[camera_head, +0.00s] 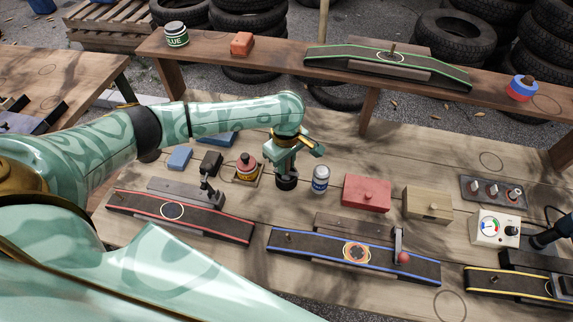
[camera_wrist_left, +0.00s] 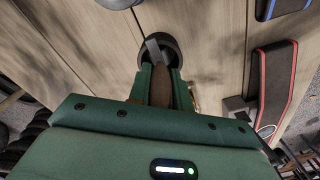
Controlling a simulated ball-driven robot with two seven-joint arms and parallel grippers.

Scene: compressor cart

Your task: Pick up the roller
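The roller (camera_wrist_left: 172,46) shows in the left wrist view as a dark, rounded head with a grey metal piece and a brown handle. In the head view its dark head (camera_head: 287,183) sits directly below my left gripper (camera_head: 285,166), at or close to the table top. My left gripper also shows in the left wrist view (camera_wrist_left: 160,72). Its two green fingers lie on both sides of the brown handle, with no clear gap, so it looks shut on it. Part of the handle is hidden by the gripper.
A red box (camera_head: 367,194) and a wooden box (camera_head: 427,204) lie farther right. Red-edged (camera_head: 190,218) and blue-edged (camera_head: 335,256) boards lie in front.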

